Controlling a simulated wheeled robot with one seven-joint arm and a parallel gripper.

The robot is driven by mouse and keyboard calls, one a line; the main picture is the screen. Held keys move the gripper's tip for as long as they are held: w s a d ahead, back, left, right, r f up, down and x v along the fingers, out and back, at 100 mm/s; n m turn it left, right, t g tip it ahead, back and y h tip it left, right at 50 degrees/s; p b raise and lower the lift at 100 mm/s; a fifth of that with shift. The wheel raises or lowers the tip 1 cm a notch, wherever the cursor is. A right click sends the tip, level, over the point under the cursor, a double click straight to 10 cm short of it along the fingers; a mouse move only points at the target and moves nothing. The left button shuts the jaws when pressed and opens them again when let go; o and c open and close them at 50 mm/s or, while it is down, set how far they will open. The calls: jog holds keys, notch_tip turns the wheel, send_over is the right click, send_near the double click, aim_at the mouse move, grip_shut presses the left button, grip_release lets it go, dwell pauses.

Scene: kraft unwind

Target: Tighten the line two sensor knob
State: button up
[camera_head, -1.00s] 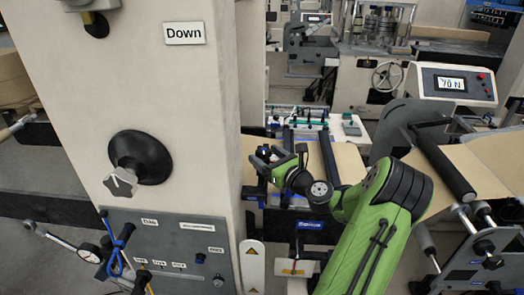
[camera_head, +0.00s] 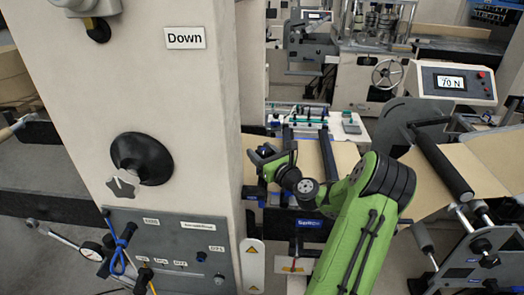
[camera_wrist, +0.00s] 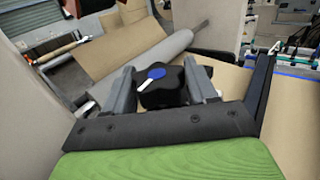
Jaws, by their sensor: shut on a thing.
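The knob (camera_wrist: 166,88) is black and lobed, with a blue and white mark on its cap. It sits between the two grey fingers of my gripper (camera_wrist: 165,92) in the wrist view, and the fingers are shut on its sides. In the head view, my gripper (camera_head: 262,158) is beside the right face of the pale machine column. The knob cannot be made out clearly there, and its mount is hidden. The frames show no label naming the sensor line.
The pale column (camera_head: 205,110) stands close on the left of my gripper, with a "Down" sign (camera_head: 185,38). Brown kraft web (camera_head: 345,157) and a dark roller (camera_head: 443,167) lie to the right. A display box (camera_head: 452,82) reads 70 N.

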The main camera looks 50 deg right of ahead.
jog(key=shift+m+h, duration=0.5)
jog(key=shift+h, duration=0.3)
jog(key=o, duration=0.9)
jog(key=shift+o, duration=0.2)
jog(key=b+v, duration=0.5)
jog(key=v, duration=1)
jog(key=shift+s+r, duration=0.25)
jog(key=shift+s, duration=0.1)
jog(key=shift+a, duration=0.1)
